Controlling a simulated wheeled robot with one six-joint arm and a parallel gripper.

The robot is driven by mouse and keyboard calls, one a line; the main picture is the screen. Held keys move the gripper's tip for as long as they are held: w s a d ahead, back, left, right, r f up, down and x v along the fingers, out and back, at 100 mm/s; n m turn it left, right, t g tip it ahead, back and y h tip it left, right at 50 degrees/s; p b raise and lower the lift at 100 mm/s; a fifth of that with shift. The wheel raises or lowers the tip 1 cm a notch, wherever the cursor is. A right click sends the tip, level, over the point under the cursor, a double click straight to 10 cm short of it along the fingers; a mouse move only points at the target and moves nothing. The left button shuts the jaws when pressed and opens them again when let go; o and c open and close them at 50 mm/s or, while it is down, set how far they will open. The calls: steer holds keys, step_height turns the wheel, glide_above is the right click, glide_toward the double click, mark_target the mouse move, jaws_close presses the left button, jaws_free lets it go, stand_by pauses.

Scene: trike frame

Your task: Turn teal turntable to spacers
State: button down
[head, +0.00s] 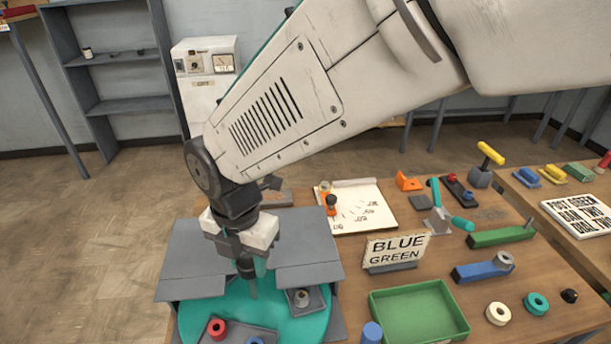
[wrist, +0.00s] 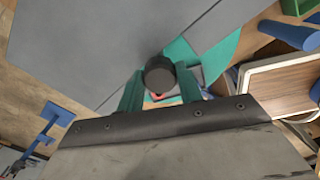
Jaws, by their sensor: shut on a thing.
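The teal turntable (head: 285,315) is at the bottom of the head view, partly under grey cover panels. It carries a red ring part (head: 217,328), a grey ring part (head: 301,298) in a dark tray, and a blue part (head: 255,340) cut off by the frame edge. My gripper (head: 248,272) points down over the turntable at the gap between the panels. In the wrist view its teal fingers are shut on a dark round knob (wrist: 160,74). Teal turntable surface (wrist: 222,52) shows beyond it. The knob's lower end is hidden. I cannot tell which parts are the spacers.
Grey panels (head: 205,245) flank my gripper closely. To the right stand a "BLUE GREEN" sign (head: 397,248), a green tray (head: 420,310) and a blue cylinder (head: 372,332). Loose rings (head: 498,313) lie at the right. A sheet of paper (head: 362,210) lies behind.

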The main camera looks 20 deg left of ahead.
steer(key=shift+a+r+n, duration=0.1)
steer(key=shift+n, duration=2)
steer(key=shift+w, duration=0.1)
steer(key=c, duration=0.9)
jaws_free()
steer(key=shift+c, duration=0.2)
step_height(320, 180, up, 8)
steer(key=shift+f, duration=0.1)
